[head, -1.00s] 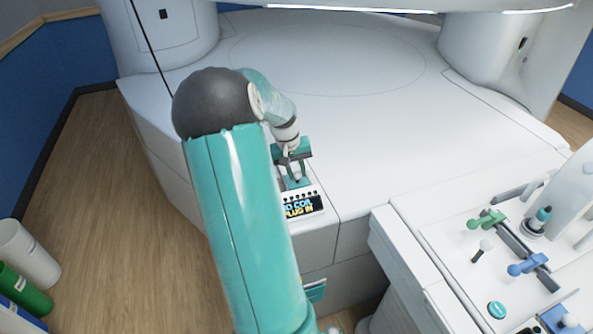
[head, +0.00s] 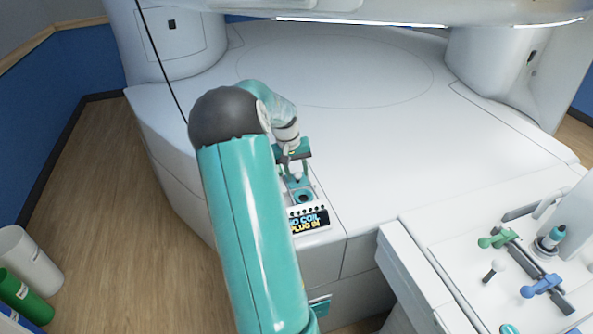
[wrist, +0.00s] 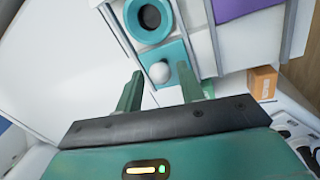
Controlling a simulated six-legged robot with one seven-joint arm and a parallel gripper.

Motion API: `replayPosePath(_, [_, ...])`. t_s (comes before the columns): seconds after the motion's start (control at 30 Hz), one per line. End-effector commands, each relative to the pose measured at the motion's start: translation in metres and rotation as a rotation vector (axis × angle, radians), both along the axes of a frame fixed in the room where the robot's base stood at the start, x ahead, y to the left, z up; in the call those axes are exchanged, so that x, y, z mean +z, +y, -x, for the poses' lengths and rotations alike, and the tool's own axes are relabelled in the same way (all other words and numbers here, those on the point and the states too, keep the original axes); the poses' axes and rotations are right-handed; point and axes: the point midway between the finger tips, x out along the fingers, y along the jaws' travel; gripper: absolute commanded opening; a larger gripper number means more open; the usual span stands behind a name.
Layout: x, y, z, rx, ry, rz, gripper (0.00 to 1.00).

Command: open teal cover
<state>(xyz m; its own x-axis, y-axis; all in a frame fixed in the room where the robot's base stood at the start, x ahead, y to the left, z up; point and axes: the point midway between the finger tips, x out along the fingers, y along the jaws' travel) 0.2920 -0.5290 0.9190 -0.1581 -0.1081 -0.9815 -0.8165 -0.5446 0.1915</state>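The teal cover (wrist: 178,52) is a small flat teal plate with a round white knob (wrist: 160,72). Beside it is a teal ring with a dark open hole (wrist: 150,17), uncovered in the wrist view. In the head view the ring (head: 304,197) is just in front of the knob (head: 297,177), on a panel at the edge of the white table. My gripper (wrist: 159,77) is open, with one finger on each side of the knob and visible gaps between. My gripper also shows above the panel in the head view (head: 296,166).
A display reading "NO COIL PLUG IN" (head: 309,220) is on the panel's near end. A white cart (head: 440,255) with green and blue handles stands at the right. The wide white table (head: 400,130) is bare.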

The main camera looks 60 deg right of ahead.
Motion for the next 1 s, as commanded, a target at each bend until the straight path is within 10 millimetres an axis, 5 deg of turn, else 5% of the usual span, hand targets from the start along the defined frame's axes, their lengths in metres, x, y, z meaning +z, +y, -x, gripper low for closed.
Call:
replayPosePath(0.47, [0.011,0.001,-0.002,0.0,-0.001,0.002,0.46])
replayPosePath(1.0, [0.117,0.012,-0.02,0.0,-0.001,0.002,0.46])
